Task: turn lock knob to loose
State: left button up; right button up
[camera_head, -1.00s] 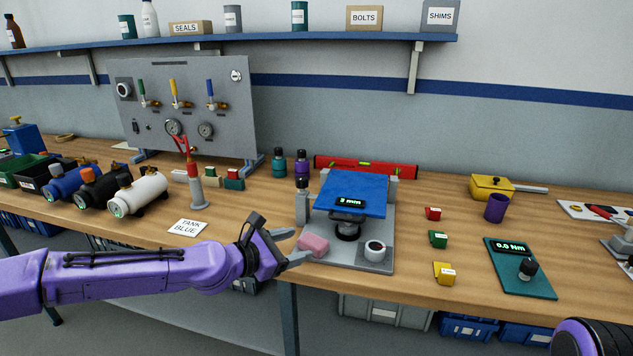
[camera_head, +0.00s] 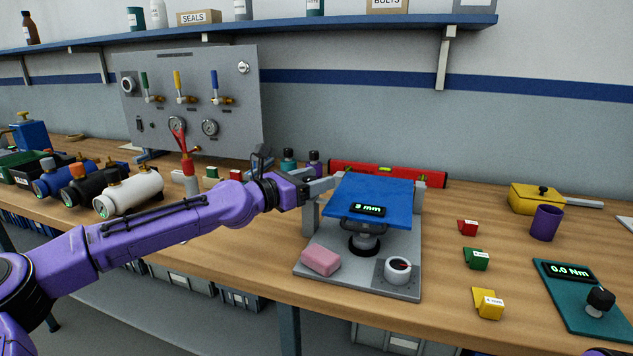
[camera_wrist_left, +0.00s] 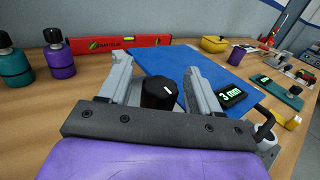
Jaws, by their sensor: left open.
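A black knob (camera_wrist_left: 158,95) with a white mark on top shows in the left wrist view, between the two grey fingers of my open left gripper (camera_wrist_left: 158,72). I cannot tell whether the fingers touch it. In the head view my left gripper (camera_head: 322,186) is at the left edge of the blue seat plate (camera_head: 372,192), above a grey post (camera_head: 309,217), and the knob is hidden there. The seat's display (camera_head: 368,209) reads 3 mm; it also shows in the left wrist view (camera_wrist_left: 232,95).
Behind are a red level (camera_head: 390,174) and teal and purple bottles (camera_wrist_left: 60,60). Small coloured blocks (camera_head: 476,258) stand to the right.

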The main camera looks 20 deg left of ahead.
pick_arm(q)
jog(key=shift+w+d+r, duration=0.1)
jog(key=shift+w+d, duration=0.1)
jog(key=shift+w, duration=0.05)
jog(key=c, duration=1)
jog(key=shift+o, duration=0.2)
